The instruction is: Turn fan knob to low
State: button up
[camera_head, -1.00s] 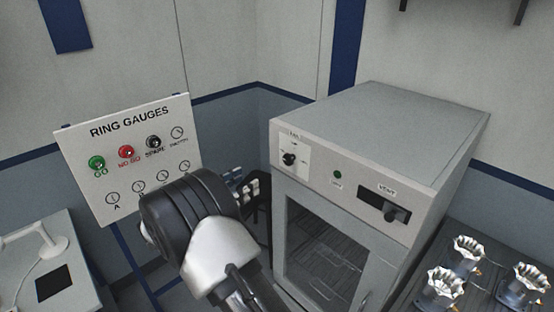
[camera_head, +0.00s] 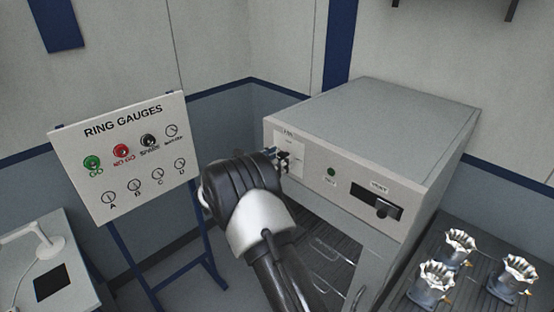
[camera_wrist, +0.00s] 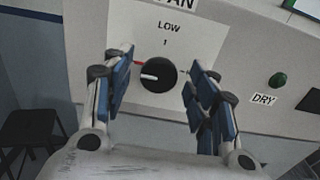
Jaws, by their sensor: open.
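The fan knob (camera_wrist: 158,75) is a round black knob on a white plate marked FAN, LOW and 1 in the wrist view. Its pale pointer mark faces left, beside a red line on the plate. The LOW mark is above the knob. My gripper (camera_wrist: 160,88) is open, with its blue-padded fingers on either side of the knob and a gap on both sides. In the head view my gripper (camera_head: 279,158) is at the left of the grey cabinet's front panel (camera_head: 318,205), and my arm partly hides the knob plate (camera_head: 288,145).
A green DRY button (camera_wrist: 277,81) is right of the fan plate. A vent slider (camera_head: 378,203) is further right. A ring gauge board (camera_head: 125,155) stands left. Several machined housings (camera_head: 437,282) are on the right-hand surface. A dark stool (camera_wrist: 30,125) shows at lower left.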

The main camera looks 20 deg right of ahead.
jog(key=shift+c, duration=0.5)
jog(key=c, duration=0.9)
jog(key=shift+c, duration=0.2)
jog(key=shift+f+m+b, duration=0.1)
jog(key=shift+m+b, duration=0.2)
jog(key=shift+b, duration=0.3)
jog(key=m+b, duration=0.8)
jog(key=b, duration=0.5)
jog(key=m+b, duration=0.9)
jog(key=b, duration=0.4)
jog(key=shift+s+f+b, duration=0.2)
jog(key=shift+b, duration=0.15)
jog(key=shift+r, duration=0.1)
jog(key=shift+d, duration=0.1)
